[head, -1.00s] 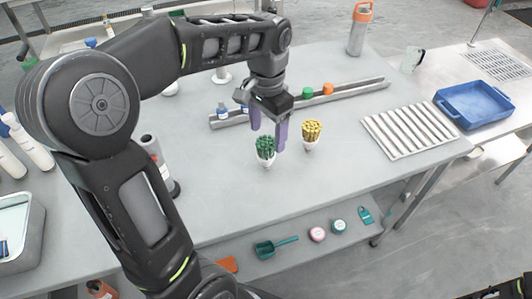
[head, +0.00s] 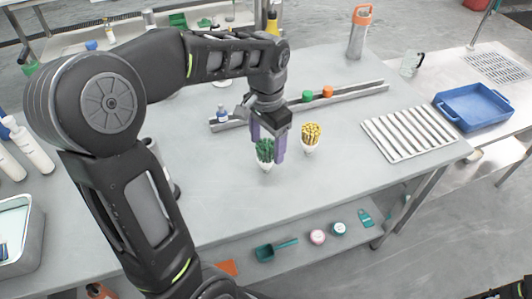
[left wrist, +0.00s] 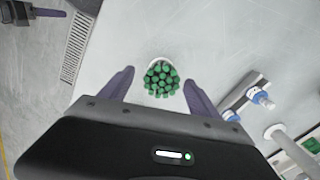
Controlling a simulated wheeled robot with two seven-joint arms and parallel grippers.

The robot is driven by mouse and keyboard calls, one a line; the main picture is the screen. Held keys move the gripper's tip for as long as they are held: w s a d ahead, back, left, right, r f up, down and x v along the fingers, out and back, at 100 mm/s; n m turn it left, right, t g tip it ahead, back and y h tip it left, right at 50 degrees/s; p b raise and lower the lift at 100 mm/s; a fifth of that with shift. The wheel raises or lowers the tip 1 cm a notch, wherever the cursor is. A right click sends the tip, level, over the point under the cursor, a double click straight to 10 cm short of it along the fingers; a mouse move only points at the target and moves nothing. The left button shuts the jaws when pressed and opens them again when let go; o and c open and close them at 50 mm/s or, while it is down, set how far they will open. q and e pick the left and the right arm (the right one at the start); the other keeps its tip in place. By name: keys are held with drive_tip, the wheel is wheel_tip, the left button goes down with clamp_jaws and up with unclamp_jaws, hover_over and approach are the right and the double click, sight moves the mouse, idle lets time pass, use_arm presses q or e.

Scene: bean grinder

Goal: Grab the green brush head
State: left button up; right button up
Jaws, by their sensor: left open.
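The green brush head (head: 264,152) stands upright on the grey table, a cluster of green bristles in a white base. My left gripper (head: 267,155) is open and points down at it, with its purple fingers around the bristles in the head view and partly hiding them. In the left wrist view the green brush head (left wrist: 161,79) lies between and slightly beyond the two open fingertips (left wrist: 160,77), with a gap on each side. I cannot tell whether a finger touches it.
A yellow brush head (head: 311,136) stands close to the right of the green one. A metal rail (head: 345,95) with bottles and caps lies behind. A ribbed white rack (head: 408,132) and a blue tray (head: 474,106) are at the right.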

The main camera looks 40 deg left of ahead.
use_arm(q)
wheel_tip(320, 180, down, 5)
drive_tip(key=shift+a+r, duration=0.1)
drive_tip(key=shift+a, duration=0.05)
drive_tip(key=shift+s, duration=0.1)
drive_tip(key=shift+c, duration=0.2)
idle(0.3)
drive_tip(key=c, duration=1.4)
